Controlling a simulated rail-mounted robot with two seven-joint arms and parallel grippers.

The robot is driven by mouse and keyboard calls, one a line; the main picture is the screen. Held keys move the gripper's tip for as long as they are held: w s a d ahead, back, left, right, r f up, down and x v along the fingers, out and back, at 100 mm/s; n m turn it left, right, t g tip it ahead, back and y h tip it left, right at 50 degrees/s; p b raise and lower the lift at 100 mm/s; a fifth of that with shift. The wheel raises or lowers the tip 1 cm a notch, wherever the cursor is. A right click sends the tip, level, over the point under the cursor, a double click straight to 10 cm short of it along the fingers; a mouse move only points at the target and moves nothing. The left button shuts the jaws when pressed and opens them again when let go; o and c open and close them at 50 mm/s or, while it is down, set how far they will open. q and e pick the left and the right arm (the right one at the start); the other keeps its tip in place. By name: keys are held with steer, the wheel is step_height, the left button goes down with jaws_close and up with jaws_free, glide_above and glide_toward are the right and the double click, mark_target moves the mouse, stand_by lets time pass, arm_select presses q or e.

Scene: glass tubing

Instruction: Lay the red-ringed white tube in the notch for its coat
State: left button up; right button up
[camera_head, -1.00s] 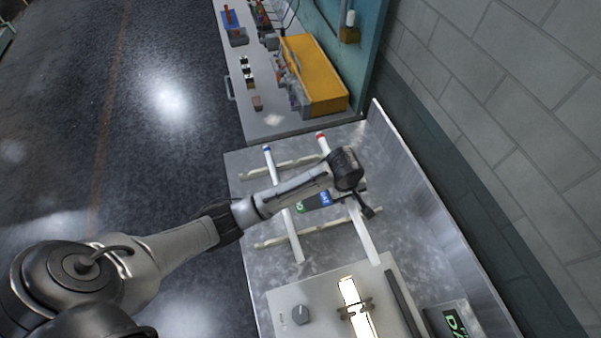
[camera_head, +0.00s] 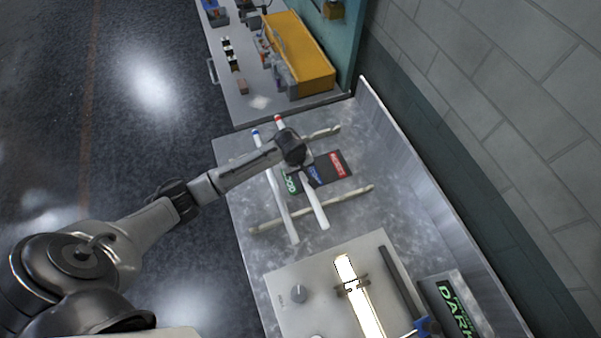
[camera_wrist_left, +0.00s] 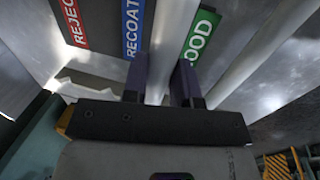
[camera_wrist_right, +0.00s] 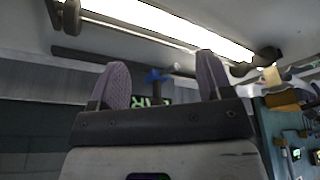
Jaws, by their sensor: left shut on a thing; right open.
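The red-ringed white tube (camera_head: 314,204) is held by my left gripper (camera_head: 303,172), which is shut around its middle. It lies across the two notched rails in the head view; whether it touches them I cannot tell. In the left wrist view the tube (camera_wrist_left: 172,38) runs between the fingers, between the blue RECOAT label (camera_wrist_left: 133,25) and the green GOOD label (camera_wrist_left: 200,36). The red REJECT label (camera_head: 338,163) is uncovered, right of the tube. The front rail (camera_head: 347,195) and back rail (camera_head: 322,133) show partly. My right gripper (camera_wrist_right: 162,82) is open and empty.
A blue-ringed white tube (camera_head: 282,210) lies close left of the held tube, across the rails. A lit lamp (camera_head: 345,268) on a grey panel stands in front, with a DARK sign (camera_head: 458,310) to its right. A raised wall borders the bench's right side.

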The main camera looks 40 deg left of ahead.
mark_target(300, 174)
arm_select(q)
steer(key=shift+f, duration=1.45)
steer(key=shift+f, duration=0.15)
steer(key=shift+d+f, duration=0.1)
steer(key=shift+f, duration=0.25)
steer(key=shift+f, duration=0.1)
steer(key=o, duration=0.9)
steer(key=shift+o, duration=0.2)
